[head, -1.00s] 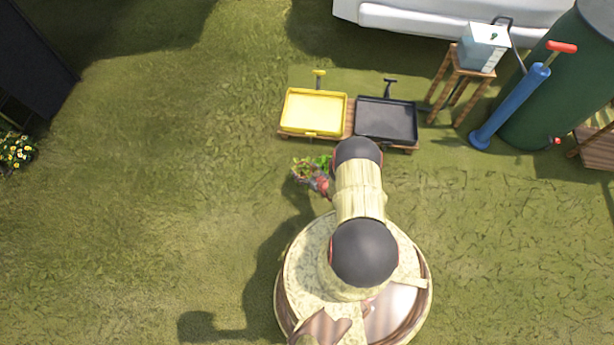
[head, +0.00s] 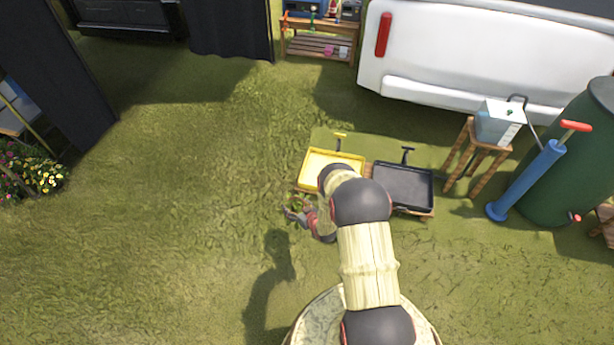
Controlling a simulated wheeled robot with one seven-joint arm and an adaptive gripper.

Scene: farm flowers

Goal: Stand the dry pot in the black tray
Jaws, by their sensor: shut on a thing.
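The black tray (head: 403,203) lies on a low wooden stand, right of the yellow tray (head: 314,166), and looks empty. My gripper (head: 296,208) is to the left of my arm, in front of the yellow tray's left corner. It is shut on a small leafy plant (head: 298,200), of which green leaves show. The pot under the leaves is mostly hidden by the gripper and too small to tell; whether it is dry does not show. My arm covers the front right part of the yellow tray and reaches close to the black tray's left edge.
A wooden stool (head: 475,160) with a pale box (head: 499,122) stands right of the black tray. Beyond it are a blue pump (head: 527,180) and a green barrel (head: 575,165). A white vehicle (head: 470,60) is behind. Open grass (head: 170,200) lies to the left.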

